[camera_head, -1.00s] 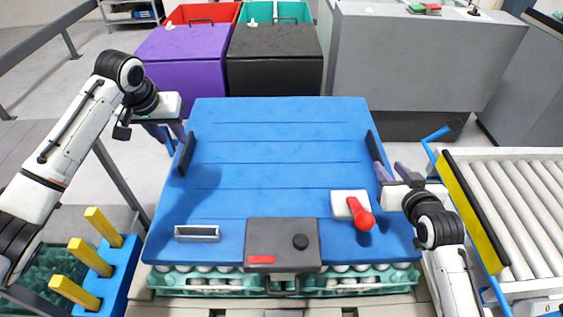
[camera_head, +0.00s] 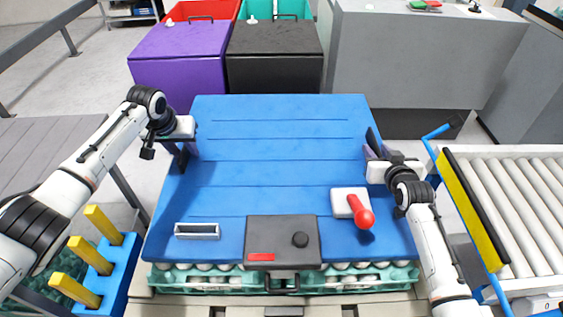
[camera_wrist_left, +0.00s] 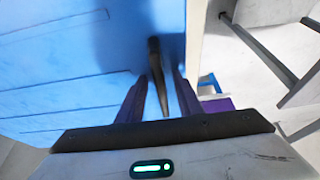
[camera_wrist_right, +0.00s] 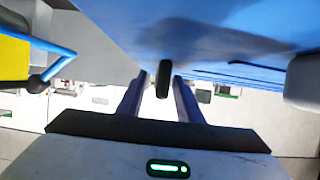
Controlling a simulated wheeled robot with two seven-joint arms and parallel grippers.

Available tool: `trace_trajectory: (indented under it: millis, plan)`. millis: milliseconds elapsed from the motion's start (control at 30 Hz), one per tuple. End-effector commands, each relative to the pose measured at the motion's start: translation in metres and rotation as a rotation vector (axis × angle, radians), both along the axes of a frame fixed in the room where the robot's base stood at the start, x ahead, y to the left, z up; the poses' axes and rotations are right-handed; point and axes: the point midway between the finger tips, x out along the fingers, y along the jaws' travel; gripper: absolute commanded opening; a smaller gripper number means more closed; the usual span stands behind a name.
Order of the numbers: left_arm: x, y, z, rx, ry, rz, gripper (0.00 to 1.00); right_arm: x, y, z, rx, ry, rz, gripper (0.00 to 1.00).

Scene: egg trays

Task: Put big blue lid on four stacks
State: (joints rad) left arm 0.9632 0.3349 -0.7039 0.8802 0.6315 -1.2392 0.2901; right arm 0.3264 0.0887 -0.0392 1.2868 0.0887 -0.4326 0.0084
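The big blue lid (camera_head: 275,180) lies flat over teal egg trays (camera_head: 200,282) that show along its front edge; the stacks beneath are hidden. Dark upright handles stand at its left and right edges. My left gripper (camera_head: 181,160) is at the left handle. In the left wrist view this handle (camera_wrist_left: 156,75) stands between the two purple fingers, with gaps beside it. My right gripper (camera_head: 374,150) is at the right handle. In the right wrist view this handle (camera_wrist_right: 163,80) stands between the open fingers, apart from both.
A grey box (camera_head: 282,243), a red-knobbed lever (camera_head: 361,212) and a metal bracket (camera_head: 197,231) sit on the front of the lid. A blue rack with yellow pegs (camera_head: 90,257) is at left, a roller conveyor (camera_head: 515,210) at right. Purple (camera_head: 180,55) and black bins (camera_head: 275,55) stand behind.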

Motion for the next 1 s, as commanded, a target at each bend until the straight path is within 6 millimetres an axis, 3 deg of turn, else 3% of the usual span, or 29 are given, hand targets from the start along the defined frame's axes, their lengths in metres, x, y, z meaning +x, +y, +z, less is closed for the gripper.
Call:
trace_trajectory:
  millis: [233,433,1000]
  plan:
    - [0.0001,-0.0001,0.0002,0.000,0.000,0.000,0.31,0.0001,0.0003,0.0001,0.000,0.000,0.001,0.31]
    - [0.0001,0.0001,0.0004,0.000,0.000,0.000,0.00,-0.0001,0.0003,0.0000,0.000,0.000,0.000,0.00]
    - [-0.0001,0.0000,0.0004,0.000,0.000,0.000,0.00,-0.0003,0.0003,-0.0002,0.000,0.001,0.001,0.00]
